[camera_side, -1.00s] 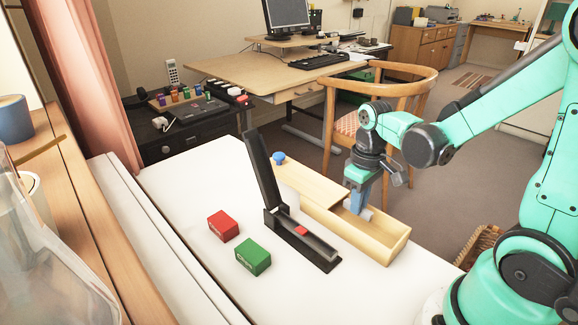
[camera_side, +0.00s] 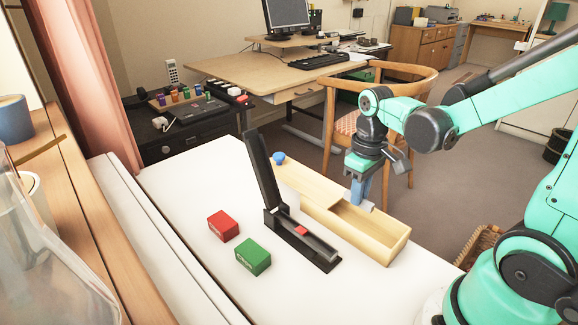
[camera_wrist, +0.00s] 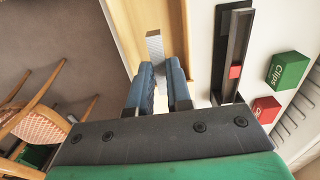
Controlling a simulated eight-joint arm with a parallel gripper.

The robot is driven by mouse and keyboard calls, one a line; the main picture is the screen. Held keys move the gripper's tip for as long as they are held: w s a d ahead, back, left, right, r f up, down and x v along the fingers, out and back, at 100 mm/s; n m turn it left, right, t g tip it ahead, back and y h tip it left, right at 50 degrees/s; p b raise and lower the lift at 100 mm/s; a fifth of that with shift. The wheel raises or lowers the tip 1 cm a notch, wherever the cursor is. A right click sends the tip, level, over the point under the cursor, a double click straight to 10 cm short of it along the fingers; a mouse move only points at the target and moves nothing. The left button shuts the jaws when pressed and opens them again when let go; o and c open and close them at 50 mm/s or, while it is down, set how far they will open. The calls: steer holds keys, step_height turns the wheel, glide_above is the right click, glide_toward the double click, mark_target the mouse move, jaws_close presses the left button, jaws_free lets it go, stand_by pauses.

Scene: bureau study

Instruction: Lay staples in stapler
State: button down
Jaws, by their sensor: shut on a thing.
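The black stapler (camera_side: 318,249) stands open on the white table, its top arm raised upright. A red piece sits in its channel, and it also shows in the wrist view (camera_wrist: 236,72). My gripper (camera_side: 360,193) is shut on a grey strip of staples (camera_wrist: 155,48), which sticks out past the blue fingertips in the wrist view. The gripper holds the strip over the open part of the wooden box (camera_side: 392,247), to the right of the stapler. In the side view the fingers hide part of the strip.
The box's lid (camera_side: 304,182) with a blue knob (camera_side: 278,157) is slid back. A red box (camera_side: 223,226) and a green box (camera_side: 253,257) stand left of the stapler. A wooden chair (camera_side: 405,88) is behind the table.

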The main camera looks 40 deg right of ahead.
glide_toward(318, 246)
steer(key=shift+f, duration=2.35)
steer(key=shift+f, duration=0.95)
steer(key=c, duration=0.8)
jaws_free()
steer(key=shift+c, duration=0.2)
steer(key=shift+o, duration=0.2)
steer(key=o, duration=0.5)
